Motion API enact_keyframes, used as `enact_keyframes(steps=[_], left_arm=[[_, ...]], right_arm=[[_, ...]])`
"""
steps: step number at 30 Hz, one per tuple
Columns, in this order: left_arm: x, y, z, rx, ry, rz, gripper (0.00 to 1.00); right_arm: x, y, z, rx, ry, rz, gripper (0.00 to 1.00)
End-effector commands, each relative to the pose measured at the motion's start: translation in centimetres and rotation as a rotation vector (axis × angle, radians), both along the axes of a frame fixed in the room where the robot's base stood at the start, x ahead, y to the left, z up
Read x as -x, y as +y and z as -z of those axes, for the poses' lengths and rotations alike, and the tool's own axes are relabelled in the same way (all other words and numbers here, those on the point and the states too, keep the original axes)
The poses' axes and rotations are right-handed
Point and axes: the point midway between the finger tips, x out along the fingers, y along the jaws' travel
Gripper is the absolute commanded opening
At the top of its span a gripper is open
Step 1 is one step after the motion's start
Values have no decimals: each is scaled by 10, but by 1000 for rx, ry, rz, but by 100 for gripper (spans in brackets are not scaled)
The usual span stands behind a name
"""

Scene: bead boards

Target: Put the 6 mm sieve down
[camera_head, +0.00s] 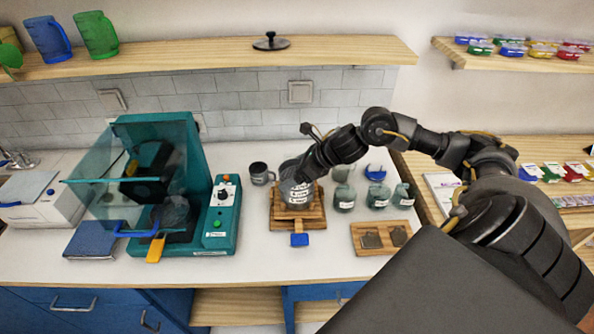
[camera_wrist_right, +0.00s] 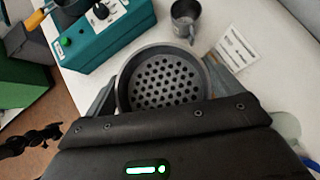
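A round dark grey sieve (camera_wrist_right: 168,82) with a perforated floor fills the middle of the right wrist view. The fingers of my right gripper (camera_wrist_right: 165,92) lie against its left and right sides, so the gripper looks shut on it. In the head view the right gripper (camera_head: 300,172) reaches down over a grey stack with white labels (camera_head: 299,194), on a wooden stand (camera_head: 312,222). The gripper hides the stack's top, and I cannot tell whether the held sieve touches it. The size label is not readable. My left gripper is not clearly seen.
A teal machine (camera_head: 222,215) with a clear cover stands left. A grey mug (camera_head: 261,174) is behind the stand. Several labelled jars (camera_head: 344,197) and a wooden tray (camera_head: 362,246) stand right. The front counter between machine and stand is clear. A shelf (camera_head: 200,60) runs above.

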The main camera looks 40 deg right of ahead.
Motion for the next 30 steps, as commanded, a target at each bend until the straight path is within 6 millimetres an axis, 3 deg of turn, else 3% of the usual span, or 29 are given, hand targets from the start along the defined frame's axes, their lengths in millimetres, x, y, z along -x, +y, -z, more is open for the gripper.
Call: enact_keyframes(steps=[11,18,20,25,30], left_arm=[[-1,0,0,0,-1,0,100],[-1,0,5,0,-1,0,100],[-1,0,13,0,-1,0,100],[-3,0,34,1,-4,0,100],[-3,0,62,1,-4,0,100]], right_arm=[[-1,0,-4,0,-2,1,68],[-1,-1,-32,3,-7,0,68],[9,-5,-40,6,-5,-1,68],[47,-16,-83,12,-5,0,68],[76,-25,-94,10,3,4,68]])
